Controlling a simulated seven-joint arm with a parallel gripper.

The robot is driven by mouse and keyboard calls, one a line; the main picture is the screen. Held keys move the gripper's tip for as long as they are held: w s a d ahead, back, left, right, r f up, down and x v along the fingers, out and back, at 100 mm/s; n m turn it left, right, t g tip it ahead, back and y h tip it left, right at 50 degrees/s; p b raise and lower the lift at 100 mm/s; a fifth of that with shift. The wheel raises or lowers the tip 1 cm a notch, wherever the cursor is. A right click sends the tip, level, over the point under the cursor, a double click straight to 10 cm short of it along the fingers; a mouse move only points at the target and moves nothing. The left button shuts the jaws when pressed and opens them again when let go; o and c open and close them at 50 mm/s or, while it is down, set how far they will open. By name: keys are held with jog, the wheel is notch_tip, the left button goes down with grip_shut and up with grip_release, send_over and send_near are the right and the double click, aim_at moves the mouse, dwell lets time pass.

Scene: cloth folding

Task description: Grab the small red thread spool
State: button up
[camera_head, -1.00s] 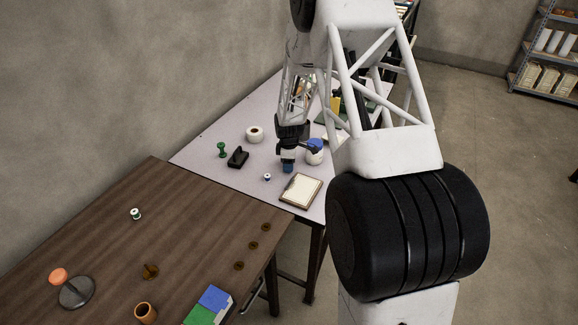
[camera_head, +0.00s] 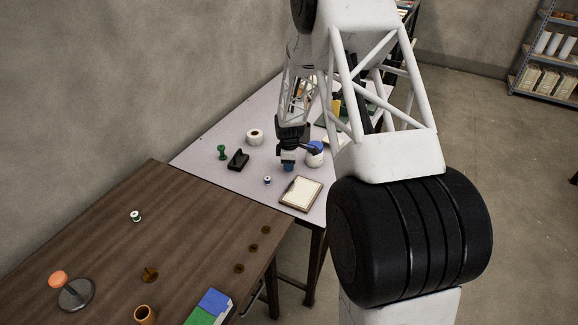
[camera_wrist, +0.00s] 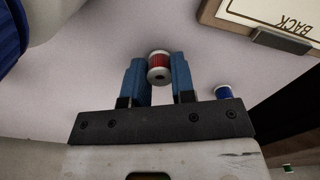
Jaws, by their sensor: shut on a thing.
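The small red thread spool (camera_wrist: 159,66) has white ends and red thread in the wrist view. It sits between the two blue fingers of my gripper (camera_wrist: 158,75), which is shut on it. In the head view my gripper (camera_head: 288,167) is over the pale table, and the red spool is hidden there behind the fingers. I cannot tell from these frames whether the spool is touching the tabletop.
A small blue spool (camera_wrist: 223,92) stands right of my gripper, also in the head view (camera_head: 267,180). A clipboard (camera_head: 301,194), a blue-lidded jar (camera_head: 314,155), a black holder (camera_head: 238,159), a tape roll (camera_head: 255,136) and a green spool (camera_head: 222,152) are nearby.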

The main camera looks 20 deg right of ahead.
jog(key=shift+r, duration=0.45)
notch_tip(320, 180, up, 2)
jog(key=s, duration=0.5)
jog(key=s+a+r, duration=0.1)
jog(key=s, duration=0.4)
jog(key=s+a, duration=0.1)
jog(key=s, duration=0.4)
jog(key=shift+s+r, duration=0.2)
jog(key=shift+s, duration=0.2)
